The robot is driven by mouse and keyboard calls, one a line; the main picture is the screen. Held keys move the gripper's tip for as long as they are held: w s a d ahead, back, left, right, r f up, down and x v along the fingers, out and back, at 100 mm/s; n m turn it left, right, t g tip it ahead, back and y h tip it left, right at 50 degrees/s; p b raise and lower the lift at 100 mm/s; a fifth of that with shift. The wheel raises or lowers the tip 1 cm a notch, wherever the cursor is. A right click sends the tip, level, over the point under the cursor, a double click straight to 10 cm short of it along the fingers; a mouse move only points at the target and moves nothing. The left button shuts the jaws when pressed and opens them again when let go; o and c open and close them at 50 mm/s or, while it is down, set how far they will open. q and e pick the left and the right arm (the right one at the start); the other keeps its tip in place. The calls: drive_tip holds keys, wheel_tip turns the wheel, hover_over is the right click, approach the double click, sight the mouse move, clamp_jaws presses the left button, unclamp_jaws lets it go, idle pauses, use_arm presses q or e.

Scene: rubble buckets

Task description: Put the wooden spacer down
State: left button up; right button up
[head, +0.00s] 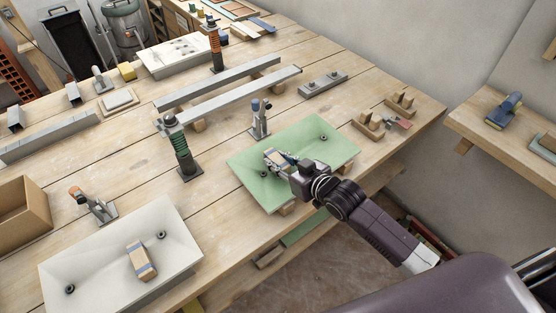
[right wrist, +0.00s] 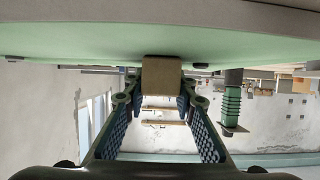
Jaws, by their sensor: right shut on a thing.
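My right gripper (head: 281,157) is low over the green panel (head: 318,148), at its left part, and is shut on the wooden spacer. In the right wrist view the spacer (right wrist: 161,78) is a tan block between the two fingertips (right wrist: 160,100). Its upper edge in that picture meets the green surface (right wrist: 60,48); I cannot tell for sure whether it bears on it. In the head view the fingers hide much of the spacer. A similar wooden block with a blue band (head: 141,262) lies on the white panel (head: 90,262). My left gripper is not in view.
A clamp (head: 260,120) stands at the green panel's back edge. A green-handled post (head: 183,150) stands to the left. Wooden blocks (head: 368,124) lie to the right. The green panel's right half is clear apart from a dark fitting (head: 323,138).

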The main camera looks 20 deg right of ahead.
drive_tip(key=o, duration=1.1)
drive_tip(key=shift+o, duration=0.2)
drive_tip(key=shift+r, duration=0.1)
drive_tip(key=v, duration=1)
drive_tip(key=shift+s+d+r+b, duration=0.1)
drive_tip(key=shift+s+d+b, duration=0.05)
drive_tip(key=shift+s+b, duration=0.2)
drive_tip(key=shift+s+d+r, duration=0.2)
drive_tip(key=shift+s+r, duration=0.15)
drive_tip(key=shift+s, duration=0.15)
